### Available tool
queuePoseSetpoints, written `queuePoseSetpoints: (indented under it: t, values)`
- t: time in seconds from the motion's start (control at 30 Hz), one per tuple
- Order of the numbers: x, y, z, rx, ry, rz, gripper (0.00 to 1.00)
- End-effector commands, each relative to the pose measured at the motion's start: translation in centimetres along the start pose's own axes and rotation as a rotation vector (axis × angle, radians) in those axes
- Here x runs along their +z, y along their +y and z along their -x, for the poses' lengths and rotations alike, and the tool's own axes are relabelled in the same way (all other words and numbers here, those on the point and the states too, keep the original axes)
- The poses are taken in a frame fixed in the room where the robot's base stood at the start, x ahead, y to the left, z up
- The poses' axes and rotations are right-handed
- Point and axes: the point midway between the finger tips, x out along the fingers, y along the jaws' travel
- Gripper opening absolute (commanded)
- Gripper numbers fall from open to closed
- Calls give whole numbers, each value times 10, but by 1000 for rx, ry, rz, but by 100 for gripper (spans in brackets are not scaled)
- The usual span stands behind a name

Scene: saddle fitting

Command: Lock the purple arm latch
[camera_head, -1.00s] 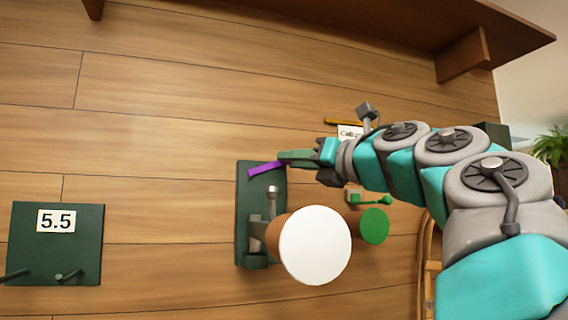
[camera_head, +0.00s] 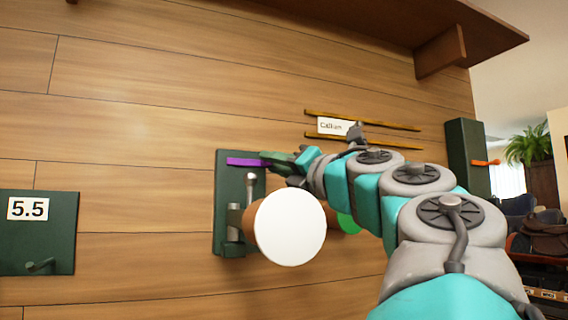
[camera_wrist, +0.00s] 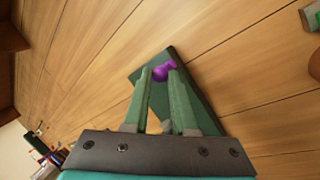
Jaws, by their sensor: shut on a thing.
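The purple arm latch (camera_head: 245,162) is a thin bar lying nearly level across the top of a dark green wall plate (camera_head: 226,190). My gripper (camera_head: 270,160) reaches in from the right and is at the latch's right end. In the wrist view my gripper (camera_wrist: 161,76) has its two green fingers closed around the purple latch (camera_wrist: 164,70) at their tips. The fingers hide part of the latch, and its far end is hard to make out there.
A large white disc (camera_head: 291,227) on a brown cylinder sticks out below the latch, with a grey post (camera_head: 250,185) beside it. A green plate marked 5.5 (camera_head: 28,209) hangs at left. A shelf (camera_head: 400,25) runs above. The wall between is clear.

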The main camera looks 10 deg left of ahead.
Motion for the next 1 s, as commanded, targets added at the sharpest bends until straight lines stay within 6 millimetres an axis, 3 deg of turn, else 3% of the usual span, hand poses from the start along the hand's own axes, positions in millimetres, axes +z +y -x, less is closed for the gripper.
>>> queuePoseSetpoints:
  t: [0.17, 0.2, 0.43, 1.0]
  values:
    - [-2, -1, 0, -2, 3, 1, 0]
    - [-2, -2, 0, -2, 3, 1, 29]
    - [-1, -1, 0, -2, 2, 1, 54]
    - [3, 1, -1, -2, 18, 42, 54]
